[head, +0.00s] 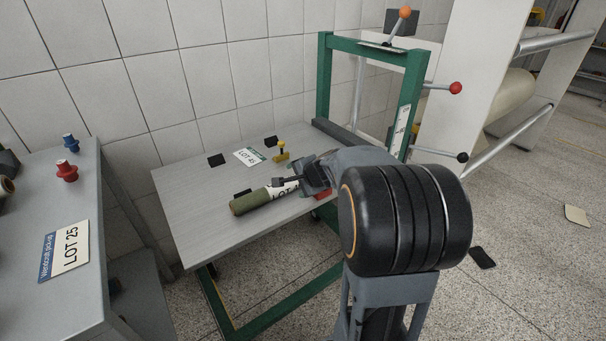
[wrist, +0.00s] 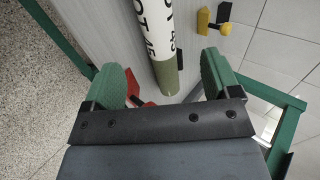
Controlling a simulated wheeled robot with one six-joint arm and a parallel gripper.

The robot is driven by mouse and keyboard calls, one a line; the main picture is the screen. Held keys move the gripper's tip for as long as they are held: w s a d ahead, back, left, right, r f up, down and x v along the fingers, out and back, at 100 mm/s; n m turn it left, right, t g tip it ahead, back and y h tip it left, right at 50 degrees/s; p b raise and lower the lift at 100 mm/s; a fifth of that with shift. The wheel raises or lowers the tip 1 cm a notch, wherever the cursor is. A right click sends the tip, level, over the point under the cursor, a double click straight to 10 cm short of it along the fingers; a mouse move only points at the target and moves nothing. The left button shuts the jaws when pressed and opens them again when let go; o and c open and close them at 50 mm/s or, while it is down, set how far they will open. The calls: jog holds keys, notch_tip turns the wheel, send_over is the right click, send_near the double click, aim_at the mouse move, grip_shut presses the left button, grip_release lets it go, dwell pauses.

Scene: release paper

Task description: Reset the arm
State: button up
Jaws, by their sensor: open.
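My arm reaches over the grey table (head: 200,195), and my gripper (head: 305,178) is above the table's right part. In the wrist view, my gripper (wrist: 162,78) has its two green fingers wide apart with nothing pinched between them. A dark green roll (head: 250,201) with a white printed label lies on the table by the gripper, which hides its right end. In the wrist view, the roll (wrist: 165,70) shows between and beyond the fingers, and its near green end is visible. I cannot tell the height of the gap.
A green frame (head: 323,75) with ball-ended levers stands behind the table's right side. A yellow-knobbed piece (head: 281,152), a LOT 45 card (head: 249,156) and small black blocks are on the table. A red part (head: 322,194) is near the gripper. A grey bench (head: 40,190) stands left.

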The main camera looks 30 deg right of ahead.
jog(key=s+a+r+n+g+y+p, duration=0.15)
jog(key=s+a+n+g+p, duration=0.25)
jog(key=s+a+n, duration=0.45)
jog(key=s+a+r+n+g+h+p, duration=0.1)
jog(key=s+a+r+n+p, duration=0.1)
jog(key=s+r+n+p, duration=0.2)
jog(key=s+a+r+n+g+h+p, duration=0.1)
jog(key=s+a+r+n+p, duration=0.2)
jog(key=s+r+p, duration=0.5)
notch_tip(320, 180, up, 3)
jog(key=shift+s+a+r+n, duration=0.1)
jog(key=shift+s+a+n, duration=0.2)
jog(key=shift+n, duration=0.35)
jog(key=shift+h, duration=0.25)
